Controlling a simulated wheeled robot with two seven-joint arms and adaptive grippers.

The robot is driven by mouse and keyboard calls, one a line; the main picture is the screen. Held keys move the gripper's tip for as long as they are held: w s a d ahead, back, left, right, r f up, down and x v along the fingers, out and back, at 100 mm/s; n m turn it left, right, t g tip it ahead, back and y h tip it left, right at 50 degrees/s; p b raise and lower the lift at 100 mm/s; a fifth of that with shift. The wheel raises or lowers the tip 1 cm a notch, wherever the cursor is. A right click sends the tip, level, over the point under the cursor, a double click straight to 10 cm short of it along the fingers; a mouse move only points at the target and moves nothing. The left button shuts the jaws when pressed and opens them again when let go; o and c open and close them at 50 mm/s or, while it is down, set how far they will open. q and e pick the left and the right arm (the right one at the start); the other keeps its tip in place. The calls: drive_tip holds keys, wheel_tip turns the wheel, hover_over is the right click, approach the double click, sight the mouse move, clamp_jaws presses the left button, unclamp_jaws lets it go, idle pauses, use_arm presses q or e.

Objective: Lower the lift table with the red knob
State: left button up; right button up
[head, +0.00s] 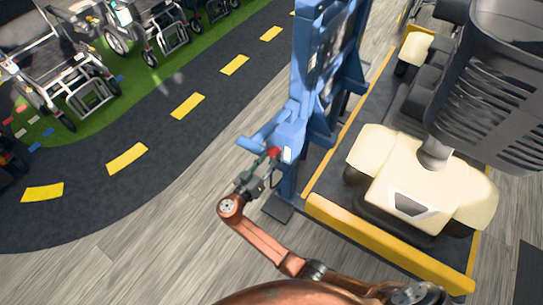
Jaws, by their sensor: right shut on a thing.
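The lift table's platform (384,249) is a dark deck with a yellow edge, on the right of the head view. A cream mobility scooter (425,190) stands on it. A blue upright column (312,95) stands along its left side. The small red knob (274,152) shows on the column's front, low down beside a blue handle. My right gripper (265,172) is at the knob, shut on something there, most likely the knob. The fingertips are small and partly hidden. My left gripper is not in view.
A dark road strip with yellow dashes (187,106) runs diagonally at left. Wheelchairs and walkers (75,85) stand on green turf beyond it. Wood-look floor (150,235) is clear between the road and the lift. A grey basket (495,95) overhangs the scooter's front.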

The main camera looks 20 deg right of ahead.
drive_tip(key=shift+a+n, duration=0.1)
drive_tip(key=shift+n, duration=1.8)
drive_tip(key=n+p, duration=0.1)
drive_tip(key=n, duration=0.1)
drive_tip(key=shift+n, duration=0.4)
drive_tip(key=n+p, duration=0.1)
drive_tip(key=n, duration=0.2)
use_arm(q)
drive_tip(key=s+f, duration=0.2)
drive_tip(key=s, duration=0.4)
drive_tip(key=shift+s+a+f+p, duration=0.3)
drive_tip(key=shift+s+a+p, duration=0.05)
use_arm(e)
drive_tip(key=shift+f+n, duration=0.15)
drive_tip(key=shift+n, duration=0.95)
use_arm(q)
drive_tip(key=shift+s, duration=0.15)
use_arm(e)
drive_tip(key=shift+a, duration=0.1)
drive_tip(key=o, duration=1.1)
drive_tip(key=shift+w, duration=0.1)
